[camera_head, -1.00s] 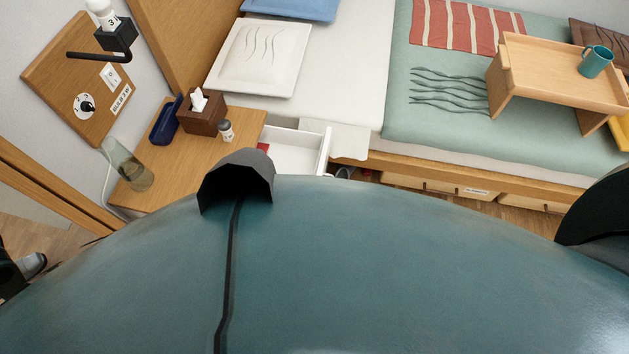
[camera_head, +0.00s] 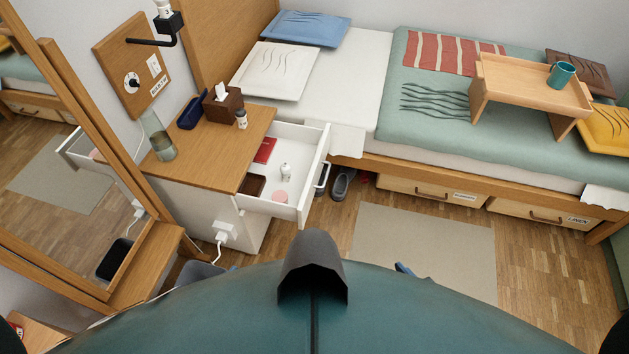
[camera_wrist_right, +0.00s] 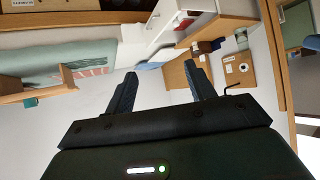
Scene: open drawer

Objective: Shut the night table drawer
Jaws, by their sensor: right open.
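In the head view the white night table (camera_head: 222,212) with a wooden top stands left of the bed. Its white drawer (camera_head: 313,176) is pulled out to the right, with a grey handle (camera_head: 322,178) on its front. In the drawer lie a red book (camera_head: 265,150), a small white bottle (camera_head: 285,172), a pink round item (camera_head: 280,196) and a brown item. My right gripper (camera_wrist_right: 160,72) is open and empty in the right wrist view, apart from the drawer, which appears beyond it (camera_wrist_right: 167,24). My left gripper is not in view.
A tissue box (camera_head: 222,106), a small bottle, a blue item and a glass vase (camera_head: 160,140) stand on the night table. A shoe (camera_head: 342,184) lies by the bed (camera_head: 400,166). A mirror (camera_head: 60,180) stands at left. A rug (camera_head: 425,245) and open floor lie right of the drawer.

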